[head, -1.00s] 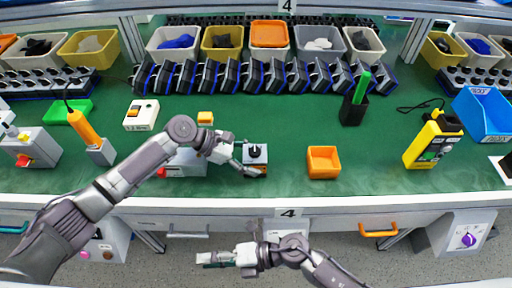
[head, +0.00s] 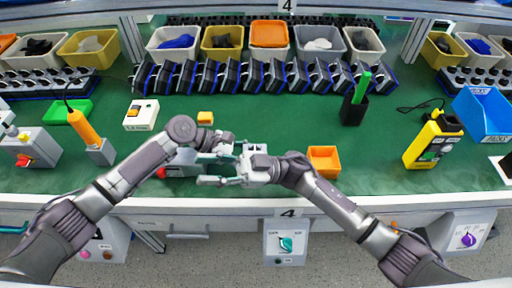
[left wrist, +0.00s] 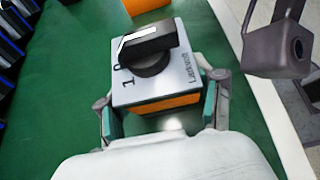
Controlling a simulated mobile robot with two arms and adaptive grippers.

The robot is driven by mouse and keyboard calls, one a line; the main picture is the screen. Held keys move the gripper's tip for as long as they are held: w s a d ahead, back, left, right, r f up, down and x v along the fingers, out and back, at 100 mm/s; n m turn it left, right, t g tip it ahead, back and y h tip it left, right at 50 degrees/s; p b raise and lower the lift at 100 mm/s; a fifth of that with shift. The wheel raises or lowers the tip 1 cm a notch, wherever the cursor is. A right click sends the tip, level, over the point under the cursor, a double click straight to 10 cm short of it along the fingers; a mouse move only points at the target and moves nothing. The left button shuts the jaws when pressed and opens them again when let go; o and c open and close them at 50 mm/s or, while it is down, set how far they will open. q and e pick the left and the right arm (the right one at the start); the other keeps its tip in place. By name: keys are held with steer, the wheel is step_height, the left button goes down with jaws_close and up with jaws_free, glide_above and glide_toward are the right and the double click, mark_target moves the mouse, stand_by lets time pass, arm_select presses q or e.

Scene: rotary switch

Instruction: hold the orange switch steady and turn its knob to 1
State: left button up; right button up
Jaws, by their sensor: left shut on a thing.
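The orange switch (left wrist: 165,104) shows in the left wrist view as an orange box with a grey top plate and a black knob (left wrist: 150,50). The knob's bar lies across the plate, one end by the partly covered 0; the 1 is printed nearby. My left gripper (left wrist: 160,110) is shut on the switch, a finger on each side. In the head view the switch (head: 256,148) is largely hidden behind my right gripper (head: 208,169). That gripper's fingers point left and look spread apart and empty, in front of the switch.
An orange bin (head: 323,160) stands close to the right of the switch. A grey box with a red part (head: 180,164) is just left of it. A yellow device (head: 434,140) stands farther right. The green bench behind the switch is mostly clear.

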steer(key=w+d+r+m+t+y, duration=0.3)
steer(key=w+r+m+t+y, duration=0.25)
steer(key=w+r+m, duration=0.4)
steer(key=w+f+m+t+h, duration=0.3)
steer(key=w+m+t+h, duration=0.25)
steer(key=w+t, duration=0.75)
steer(key=s+a+r+n+g+h, duration=0.15)
steer(key=s+n+g, duration=0.25)
steer(key=n+g, duration=0.45)
steer(key=s+a+n+g, duration=0.3)
steer(key=n+g, duration=0.5)
steer(key=n, duration=0.2)
steer(key=s+d+f+n+g+h, duration=0.2)
steer(key=s+f+n+g+h, duration=0.4)
steer(key=s+n+h, duration=0.45)
steer(key=m+t+h, duration=0.1)
steer(key=t+h, duration=0.9)
glide_above(255, 148)
steer(key=shift+f, duration=4.55)
